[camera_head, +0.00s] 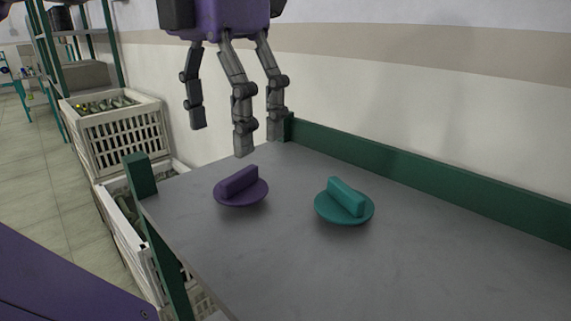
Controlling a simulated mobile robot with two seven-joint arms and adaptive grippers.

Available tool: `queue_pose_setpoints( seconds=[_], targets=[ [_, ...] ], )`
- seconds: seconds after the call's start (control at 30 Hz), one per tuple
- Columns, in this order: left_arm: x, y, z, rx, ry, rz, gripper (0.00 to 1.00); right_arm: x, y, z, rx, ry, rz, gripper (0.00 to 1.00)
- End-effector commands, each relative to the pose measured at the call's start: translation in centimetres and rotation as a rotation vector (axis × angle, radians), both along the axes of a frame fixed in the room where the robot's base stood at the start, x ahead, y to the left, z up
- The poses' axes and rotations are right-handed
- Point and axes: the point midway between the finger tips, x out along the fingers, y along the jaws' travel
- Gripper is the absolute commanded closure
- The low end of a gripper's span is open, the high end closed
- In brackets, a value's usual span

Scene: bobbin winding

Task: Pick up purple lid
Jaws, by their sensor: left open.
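The purple lid (241,192) is a round disc with a raised bar handle, lying flat on the grey table (300,265) near its left edge. My left gripper (236,128) has a purple body and several grey jointed fingers pointing down. It is open and empty, and in the picture its fingertips hang just above the lid, apart from it. The exact height over the table is hard to tell. My right gripper is not in view.
A teal lid (344,203) with the same bar handle lies right of the purple one. A green rail (420,175) runs along the wall side, and a green post (139,174) stands at the left corner. White crates (118,140) stand beyond. The table's front is clear.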

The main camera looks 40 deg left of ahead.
Motion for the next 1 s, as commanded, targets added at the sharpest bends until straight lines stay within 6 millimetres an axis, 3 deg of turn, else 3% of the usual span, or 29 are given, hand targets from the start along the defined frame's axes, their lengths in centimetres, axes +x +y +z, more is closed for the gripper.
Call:
queue_pose_setpoints(
  seconds=[0.3, 0.5, 0.67, 1.0],
  targets=[
    [-0.1, 0.2, -0.9, -0.003, 0.003, -0.002, 0.24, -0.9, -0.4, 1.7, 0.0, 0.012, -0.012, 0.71],
    [-0.1, 0.0, -1.9, -0.002, -0.001, -0.002, 0.24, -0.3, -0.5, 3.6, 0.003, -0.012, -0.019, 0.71],
    [0.1, -0.1, -2.6, -0.001, -0.002, -0.001, 0.24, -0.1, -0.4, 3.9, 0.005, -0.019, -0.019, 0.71],
    [0.5, -0.8, -6.7, 0.0, 0.0, 0.0, 0.24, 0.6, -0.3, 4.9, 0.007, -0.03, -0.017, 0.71]
  ],
)
